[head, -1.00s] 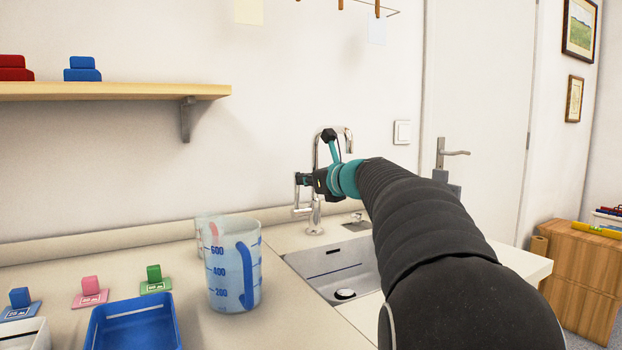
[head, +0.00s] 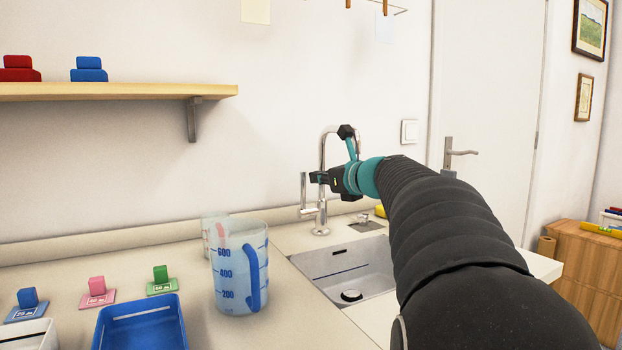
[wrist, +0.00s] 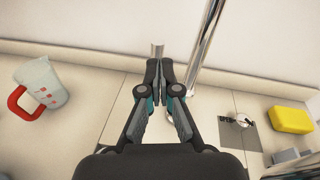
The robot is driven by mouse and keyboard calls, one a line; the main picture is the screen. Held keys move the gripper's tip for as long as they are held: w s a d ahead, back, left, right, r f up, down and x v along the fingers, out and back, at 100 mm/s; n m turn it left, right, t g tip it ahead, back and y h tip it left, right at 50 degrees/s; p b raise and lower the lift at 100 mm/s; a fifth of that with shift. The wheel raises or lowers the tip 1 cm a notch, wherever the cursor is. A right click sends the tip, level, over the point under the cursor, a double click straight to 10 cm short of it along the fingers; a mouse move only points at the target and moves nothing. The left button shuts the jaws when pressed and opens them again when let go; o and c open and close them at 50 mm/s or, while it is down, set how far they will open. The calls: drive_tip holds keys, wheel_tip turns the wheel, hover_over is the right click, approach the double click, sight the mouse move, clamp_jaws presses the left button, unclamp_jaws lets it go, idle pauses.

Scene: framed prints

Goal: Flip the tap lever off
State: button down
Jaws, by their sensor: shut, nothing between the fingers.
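The chrome tap (head: 322,215) stands behind the sink, with a tall curved spout. Its lever (head: 303,190) is an upright chrome stick on the left side of the tap body. My gripper (head: 314,177) is shut and empty, just right of the lever's upper part in the head view. In the wrist view the closed fingertips (wrist: 158,66) point at the lever's end (wrist: 157,50), and the tap's spout (wrist: 207,45) rises just to their right. I cannot tell whether the fingers touch the lever. My gripper and wrist hide part of the spout.
The sink basin (head: 345,268) lies below my arm. A measuring jug (head: 238,272) stands left of it, with a blue tray (head: 140,325) farther left. A yellow sponge (wrist: 290,119) lies right of the tap. A shelf (head: 120,91) hangs at the upper left. The counter between jug and tap is clear.

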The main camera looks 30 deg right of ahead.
drive_tip(key=v, duration=0.9)
drive_tip(key=shift+a, duration=0.15)
